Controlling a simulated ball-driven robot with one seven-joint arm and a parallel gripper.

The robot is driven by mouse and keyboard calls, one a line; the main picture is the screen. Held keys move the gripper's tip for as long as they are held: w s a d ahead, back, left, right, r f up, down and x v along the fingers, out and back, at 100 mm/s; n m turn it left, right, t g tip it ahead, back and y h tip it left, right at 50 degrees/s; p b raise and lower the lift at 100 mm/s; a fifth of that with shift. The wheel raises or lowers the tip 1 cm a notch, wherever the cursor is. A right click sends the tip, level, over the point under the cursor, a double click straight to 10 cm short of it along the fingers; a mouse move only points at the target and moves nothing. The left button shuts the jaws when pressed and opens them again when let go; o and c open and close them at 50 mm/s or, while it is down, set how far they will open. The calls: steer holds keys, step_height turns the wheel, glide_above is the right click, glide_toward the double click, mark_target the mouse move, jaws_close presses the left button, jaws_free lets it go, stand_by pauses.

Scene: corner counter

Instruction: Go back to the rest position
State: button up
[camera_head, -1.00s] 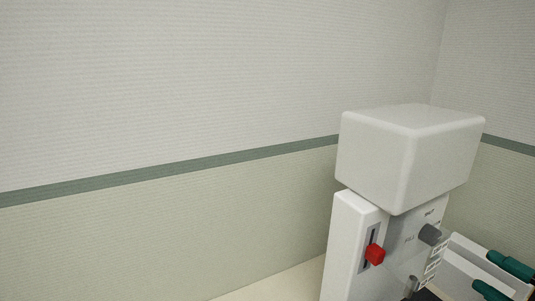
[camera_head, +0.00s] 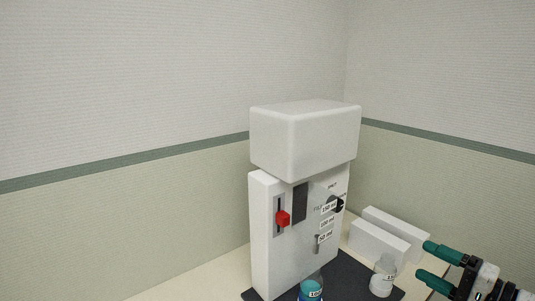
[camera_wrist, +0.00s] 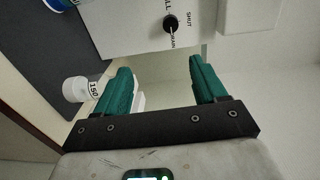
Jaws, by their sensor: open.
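My gripper (camera_head: 435,264) is at the lower right of the head view, its two green fingers pointing left toward the white dispenser machine (camera_head: 262,235). The fingers stand well apart with nothing between them, and they also show in the wrist view (camera_wrist: 160,85). The machine has a red slider knob (camera_head: 283,218), a dark round knob (camera_head: 337,204) and a small spout (camera_head: 318,243). In the wrist view the dark knob (camera_wrist: 171,24) lies beyond the fingertips, apart from them.
White blocks (camera_head: 378,243) stand behind. Patterned walls close the corner.

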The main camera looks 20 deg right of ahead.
steer(key=s+a+f+n+g+h, duration=0.1)
steer(key=s+a+f+n+g, duration=0.3)
steer(key=a+f, duration=0.45)
steer(key=s+a+f+n+g+h, duration=0.1)
steer(key=s+a+f+n+g, duration=0.35)
steer(key=f, duration=0.75)
steer(key=s+a+f+n+g+h, duration=0.2)
steer(key=s+a+f+g, duration=0.1)
steer(key=s, duration=0.5)
steer(key=s+a+f+n+g+h, duration=0.2)
steer(key=s+a+f+n+g, duration=0.1)
steer(key=s, duration=0.5)
steer(key=shift+s+a+g, duration=0.2)
steer(key=shift+a+g, duration=0.25)
steer(key=shift+a, duration=0.1)
